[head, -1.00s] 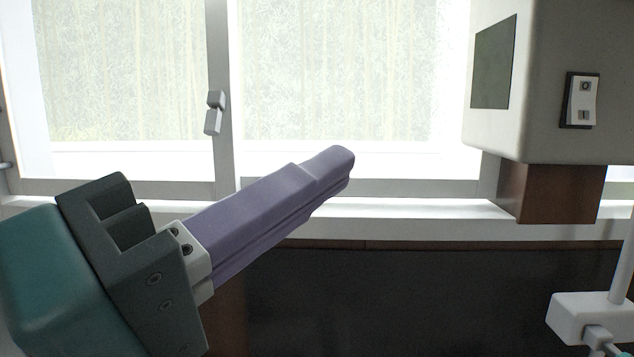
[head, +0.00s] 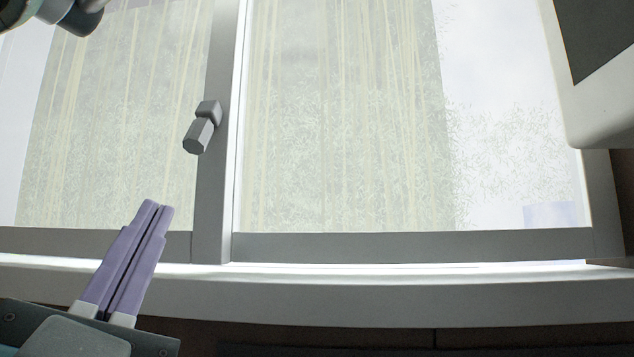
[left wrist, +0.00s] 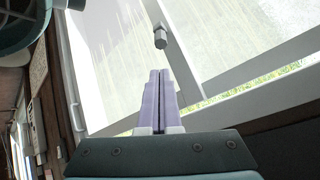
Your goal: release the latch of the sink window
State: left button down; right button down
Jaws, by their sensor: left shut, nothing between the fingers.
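The sink window's latch (head: 201,128) is a small grey two-part piece on the upright frame bar between the two panes. It also shows in the left wrist view (left wrist: 160,38), beyond my fingertips. The window (head: 340,245) has a grey frame and pale, bright panes. My left gripper (head: 159,206) has purple fingers pressed together with nothing between them. Its tips are below and to the left of the latch in the head view, apart from it. In the left wrist view the shut fingers (left wrist: 159,72) point up toward the latch. My right gripper is not in view.
A white sill (head: 400,300) runs along below the window. A pale box with a dark panel (head: 605,95) juts in at the upper right. A dark round object (head: 80,16) is at the upper left corner. The space before the right pane is clear.

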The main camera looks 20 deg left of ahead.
aim_at(204, 126)
pick_arm(q)
jog(key=shift+r, duration=0.1)
jog(key=shift+p+x, duration=2.85)
jog(key=shift+x, duration=2.15)
